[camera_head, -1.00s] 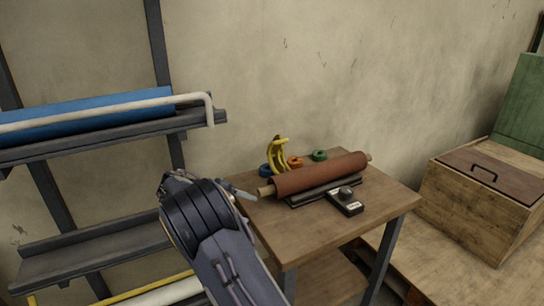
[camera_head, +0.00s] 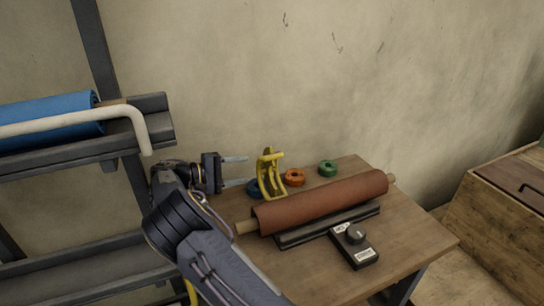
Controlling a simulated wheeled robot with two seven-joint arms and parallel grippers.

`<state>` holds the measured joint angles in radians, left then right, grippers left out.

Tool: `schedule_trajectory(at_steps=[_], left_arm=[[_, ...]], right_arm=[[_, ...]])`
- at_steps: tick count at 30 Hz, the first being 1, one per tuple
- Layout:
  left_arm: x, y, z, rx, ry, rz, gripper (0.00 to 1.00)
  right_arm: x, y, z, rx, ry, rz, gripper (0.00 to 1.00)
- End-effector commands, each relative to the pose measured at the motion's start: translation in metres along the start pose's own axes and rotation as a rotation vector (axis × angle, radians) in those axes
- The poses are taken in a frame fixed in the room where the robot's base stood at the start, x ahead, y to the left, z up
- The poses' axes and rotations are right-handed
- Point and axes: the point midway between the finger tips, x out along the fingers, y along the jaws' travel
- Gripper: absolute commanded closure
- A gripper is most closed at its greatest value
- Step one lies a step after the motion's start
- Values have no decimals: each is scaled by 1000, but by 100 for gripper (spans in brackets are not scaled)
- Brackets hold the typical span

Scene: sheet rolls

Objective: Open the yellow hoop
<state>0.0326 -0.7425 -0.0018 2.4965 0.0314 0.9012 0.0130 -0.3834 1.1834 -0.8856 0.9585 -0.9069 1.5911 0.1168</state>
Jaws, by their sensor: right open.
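A yellow bar (camera_head: 190,291), which looks like the end of the yellow hoop, shows at the bottom edge beside the lower rack; my arm and the picture edge hide most of it. My right gripper (camera_head: 235,172) is open and empty, its two fingers pointing right. It is high above that bar, between the rack and the table, with its fingertips just left of a yellow tool (camera_head: 270,176) on the table. I cannot tell whether they touch. My left gripper is not in view.
A white hoop (camera_head: 130,112) crosses a blue roll (camera_head: 45,120) on the upper rack shelf. The table (camera_head: 420,237) holds a brown roll (camera_head: 325,202), orange (camera_head: 294,177), green (camera_head: 327,168) and blue tape rings (camera_head: 255,188), and a black device (camera_head: 360,250). A wooden crate (camera_head: 490,222) stands right.

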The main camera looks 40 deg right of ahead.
Motion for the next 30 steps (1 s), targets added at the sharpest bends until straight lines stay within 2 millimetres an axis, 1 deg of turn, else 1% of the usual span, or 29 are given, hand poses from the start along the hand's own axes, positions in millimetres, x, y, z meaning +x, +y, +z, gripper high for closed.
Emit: schedule_trajectory(at_steps=[4,12,15,20,27,30], left_arm=[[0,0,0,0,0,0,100],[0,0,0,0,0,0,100],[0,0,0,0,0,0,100],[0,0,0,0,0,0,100],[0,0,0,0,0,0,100],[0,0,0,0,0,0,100]], right_arm=[[14,0,0,0,-3,0,49],[58,0,1,-1,-4,-1,49],[68,0,0,0,-2,-1,49],[77,0,0,0,-2,-1,49],[78,0,0,0,-1,-1,49],[78,0,0,0,-1,-1,62]])
